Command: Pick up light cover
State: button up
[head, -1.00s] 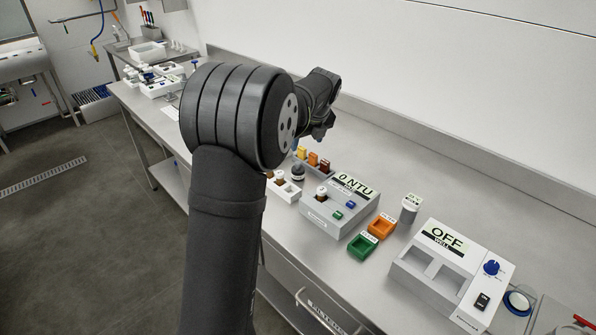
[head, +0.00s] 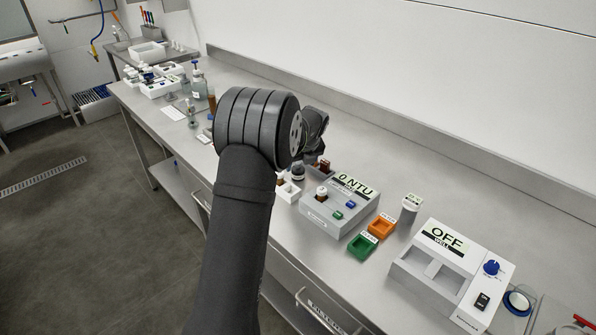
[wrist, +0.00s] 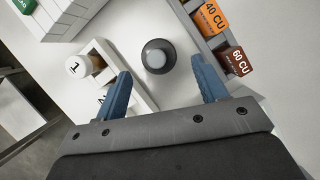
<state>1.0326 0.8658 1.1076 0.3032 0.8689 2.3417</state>
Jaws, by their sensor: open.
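The light cover appears to be the dark round cap with a pale grey top (wrist: 157,58). It stands upright on the bench in the wrist view, and also shows in the head view (head: 298,173). My gripper (wrist: 161,75) is open and empty. Its two blue fingers point toward the cap, one on each side of it in the picture, with the cap slightly beyond the fingertips. I cannot tell the height between them. In the head view my gripper is mostly hidden behind my arm, close above the cap.
A white rack (wrist: 118,85) with a vial marked 1 (wrist: 80,66) lies left of the cap. A grey rack holds an orange 40 CU block (wrist: 211,17) and a brown 60 CU block (wrist: 236,61) at right. The 0 NTU meter (head: 334,214) stands nearby.

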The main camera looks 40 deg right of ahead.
aim_at(299, 169)
jog(key=x, duration=0.5)
jog(key=shift+a, duration=0.1)
jog(key=c, duration=1)
jog(key=shift+r, duration=0.1)
jog(key=shift+r, duration=0.6)
notch_tip(299, 169, up, 3)
jog(key=shift+f, duration=0.1)
jog(key=s+d+r, duration=0.1)
jog(key=s+r, duration=0.5)
jog(key=s, duration=0.5)
jog(key=s+a, duration=0.1)
jog(key=a, duration=0.1)
jog(key=s+a+r, duration=0.1)
jog(key=s+a, duration=0.1)
jog(key=s+a+r, duration=0.1)
jog(key=a, duration=0.2)
jog(key=shift+s+r, duration=0.15)
jog(key=shift+s, duration=0.25)
